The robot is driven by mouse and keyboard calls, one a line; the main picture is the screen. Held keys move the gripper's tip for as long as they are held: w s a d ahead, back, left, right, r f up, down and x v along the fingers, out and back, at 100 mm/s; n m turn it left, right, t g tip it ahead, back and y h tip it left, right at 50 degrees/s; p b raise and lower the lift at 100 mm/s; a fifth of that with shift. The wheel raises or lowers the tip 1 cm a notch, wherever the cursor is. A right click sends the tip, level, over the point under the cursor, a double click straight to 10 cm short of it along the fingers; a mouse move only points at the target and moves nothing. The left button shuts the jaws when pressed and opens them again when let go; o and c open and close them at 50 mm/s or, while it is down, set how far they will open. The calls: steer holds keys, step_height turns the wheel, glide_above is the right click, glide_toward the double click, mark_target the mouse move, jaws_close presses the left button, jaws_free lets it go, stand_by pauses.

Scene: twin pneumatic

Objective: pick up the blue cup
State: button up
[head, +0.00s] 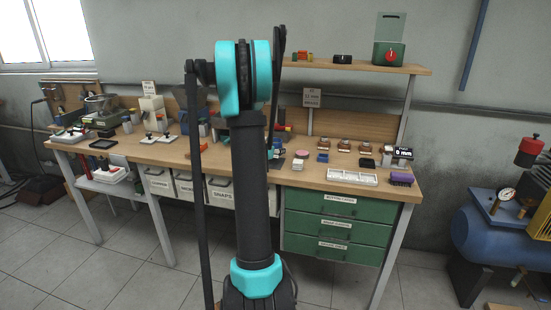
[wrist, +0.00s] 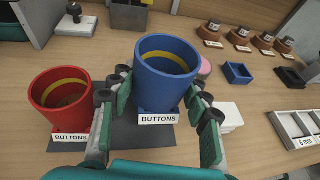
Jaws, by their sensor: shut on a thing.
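The blue cup (wrist: 165,80) stands upright in the middle of the wrist view, with a yellow band inside it. A white label reading BUTTONS (wrist: 158,119) is at its base. My gripper (wrist: 155,97) has its green-padded fingers on both sides of the cup and is shut on it. I cannot tell whether the cup's base is clear of the dark mat (wrist: 143,141) below. A red cup (wrist: 63,100) with the same kind of label stands close to the left finger. In the head view my arm hides the cup and gripper.
The wooden bench (head: 345,183) holds a small blue tray (wrist: 236,73), a black tray (wrist: 291,77), a pink round item (wrist: 205,67) and a white block (wrist: 228,116) near the right finger. A compartment tray (wrist: 299,133) lies at right. Bare wood shows at front right.

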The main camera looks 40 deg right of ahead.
step_height(320, 180, up, 15)
steer(key=shift+r, duration=0.15)
steer(key=shift+s+d, duration=0.1)
